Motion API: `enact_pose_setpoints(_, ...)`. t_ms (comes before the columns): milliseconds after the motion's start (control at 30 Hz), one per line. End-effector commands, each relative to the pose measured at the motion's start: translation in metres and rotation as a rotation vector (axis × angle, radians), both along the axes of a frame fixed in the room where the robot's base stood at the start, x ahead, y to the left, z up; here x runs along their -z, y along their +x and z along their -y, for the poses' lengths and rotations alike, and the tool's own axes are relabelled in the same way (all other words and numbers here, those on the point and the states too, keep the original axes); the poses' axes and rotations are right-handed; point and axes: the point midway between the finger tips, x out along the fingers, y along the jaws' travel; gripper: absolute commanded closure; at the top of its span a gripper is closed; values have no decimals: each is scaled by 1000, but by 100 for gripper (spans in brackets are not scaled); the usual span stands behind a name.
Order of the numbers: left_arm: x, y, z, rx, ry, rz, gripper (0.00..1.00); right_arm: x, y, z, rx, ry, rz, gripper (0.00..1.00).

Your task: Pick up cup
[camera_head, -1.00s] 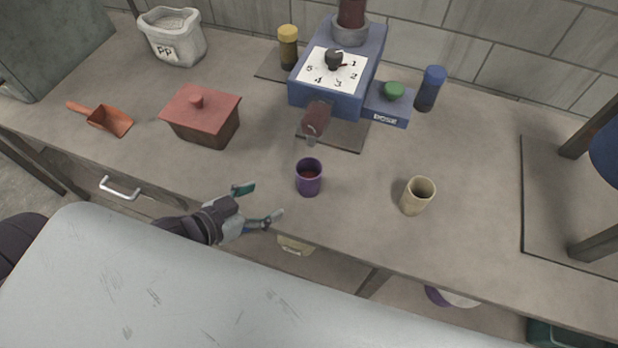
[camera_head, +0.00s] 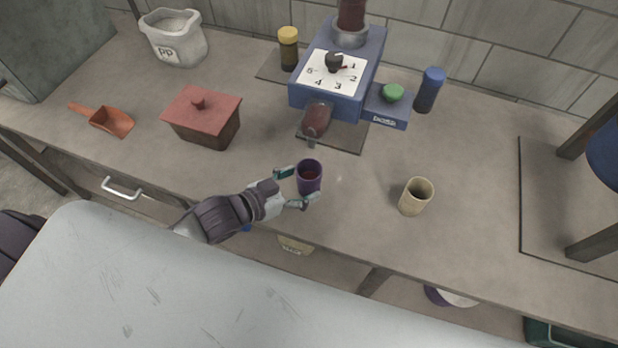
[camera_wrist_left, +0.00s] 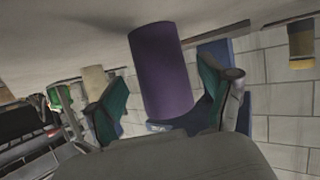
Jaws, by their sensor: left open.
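In the left wrist view the purple cup (camera_wrist_left: 163,72) is between the two spread green-padded fingers (camera_wrist_left: 165,105). I cannot tell whether either finger touches it. A cream cup (camera_head: 416,196) stands upright further right on the counter. My right gripper is not in view.
The blue machine (camera_head: 340,72) with a numbered dial stands behind the purple cup. A red-lidded box (camera_head: 203,116), an orange scoop (camera_head: 108,120) and a white PP container (camera_head: 173,38) are on the left. A blue-capped jar (camera_head: 430,88) stands behind right. The counter between the cups is clear.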

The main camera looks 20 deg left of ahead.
Motion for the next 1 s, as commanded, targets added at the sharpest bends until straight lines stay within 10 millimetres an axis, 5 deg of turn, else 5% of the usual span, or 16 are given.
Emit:
enact_pose_setpoints(200, 9, 25, 15, -1, -1, 2, 19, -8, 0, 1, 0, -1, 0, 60)
enact_pose_setpoints(500, 12, 27, 18, 0, 0, 1, 20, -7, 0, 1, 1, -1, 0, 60)
enact_pose_setpoints(900, 12, 27, 17, 0, -1, 1, 86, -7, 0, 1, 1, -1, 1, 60)
enact_pose_setpoints(1000, 11, 27, 17, 0, -1, 1, 86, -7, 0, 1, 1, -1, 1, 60)
